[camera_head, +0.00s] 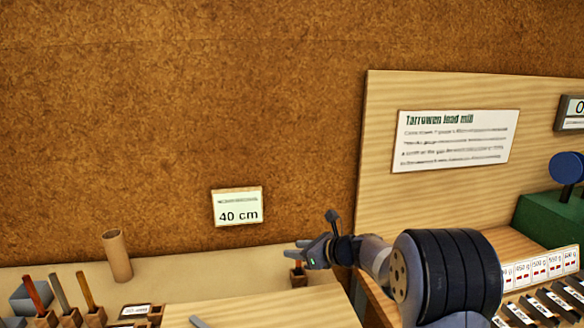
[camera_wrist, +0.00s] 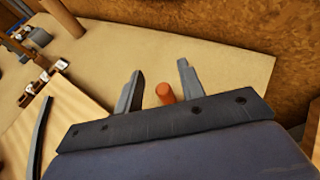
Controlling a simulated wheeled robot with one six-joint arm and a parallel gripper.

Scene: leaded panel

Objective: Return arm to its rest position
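My gripper (camera_head: 294,252) is above the bench near the wall in the head view, and my arm reaches in from the lower right. In the wrist view my gripper (camera_wrist: 160,82) has its two fingers apart. An orange-red round-topped object (camera_wrist: 165,93) shows between the fingers; the view does not tell whether it touches them, but there are gaps on both sides. In the head view a small brown block (camera_head: 298,270) sits just below the fingertips.
A cardboard tube (camera_head: 117,256) stands at left, with several tools in wooden holders (camera_head: 71,318) in front. A wooden panel with a "Tarrowen lead mill" sign (camera_head: 455,139) rises at right. A green machine (camera_head: 548,218) and a rack of labelled slots (camera_head: 540,275) are beside my arm.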

